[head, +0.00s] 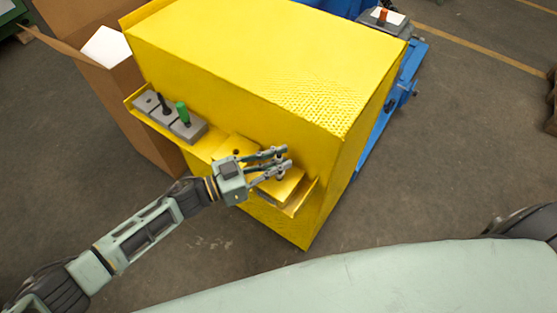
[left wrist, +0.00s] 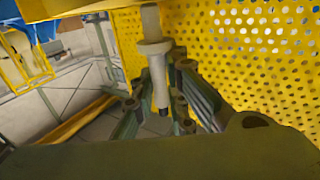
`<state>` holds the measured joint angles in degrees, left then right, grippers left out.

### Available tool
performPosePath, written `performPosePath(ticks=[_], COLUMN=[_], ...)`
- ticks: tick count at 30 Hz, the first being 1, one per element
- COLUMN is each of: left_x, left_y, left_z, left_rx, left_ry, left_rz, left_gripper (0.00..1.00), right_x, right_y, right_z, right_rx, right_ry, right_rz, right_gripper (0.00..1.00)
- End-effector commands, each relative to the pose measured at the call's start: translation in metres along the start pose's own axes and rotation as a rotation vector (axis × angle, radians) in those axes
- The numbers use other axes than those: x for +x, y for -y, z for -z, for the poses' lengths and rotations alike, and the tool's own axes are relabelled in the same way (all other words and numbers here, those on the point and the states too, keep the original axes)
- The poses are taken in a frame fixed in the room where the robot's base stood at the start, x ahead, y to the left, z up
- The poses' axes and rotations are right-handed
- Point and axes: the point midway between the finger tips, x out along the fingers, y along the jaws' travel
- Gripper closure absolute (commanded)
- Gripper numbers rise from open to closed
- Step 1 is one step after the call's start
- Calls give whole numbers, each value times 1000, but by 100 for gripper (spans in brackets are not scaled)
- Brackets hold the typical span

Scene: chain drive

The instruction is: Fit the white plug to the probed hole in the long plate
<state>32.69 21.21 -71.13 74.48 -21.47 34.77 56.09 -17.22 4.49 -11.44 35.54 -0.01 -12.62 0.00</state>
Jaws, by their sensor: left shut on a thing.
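My left gripper (head: 280,160) is over the right part of the yellow shelf on the box's near side. It is shut on the white plug (left wrist: 155,55), a pale pin with a wide collar, seen between the fingers in the left wrist view. In the head view the gripper hides the plug. A long yellow plate (head: 226,149) lies on the shelf, with one dark hole showing left of the gripper. The gripper covers the plate's middle, so I cannot tell which hole is the probed one. My right gripper is not in view.
Grey blocks (head: 197,130) on the shelf's left part hold a black plug (head: 163,103) and a green plug (head: 183,113). The yellow box (head: 240,60) rises behind the shelf, with perforated sheet close to the fingers. An open cardboard box (head: 120,90) stands at left.

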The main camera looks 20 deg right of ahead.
Motion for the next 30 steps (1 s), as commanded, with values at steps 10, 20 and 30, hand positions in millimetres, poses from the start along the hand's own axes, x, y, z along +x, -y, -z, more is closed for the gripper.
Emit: performPosePath(ticks=[10,20,30], left_x=[0,0,0], left_y=[0,0,0], left_z=[-9,-18,-26], left_rx=[0,0,0], left_ry=[-1,-1,-1], left_rz=[0,0,0], left_gripper=[100,100,100], right_x=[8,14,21], right_y=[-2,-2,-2], right_z=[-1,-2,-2], right_rx=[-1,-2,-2], right_ry=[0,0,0], right_rz=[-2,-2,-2], right_gripper=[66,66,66])
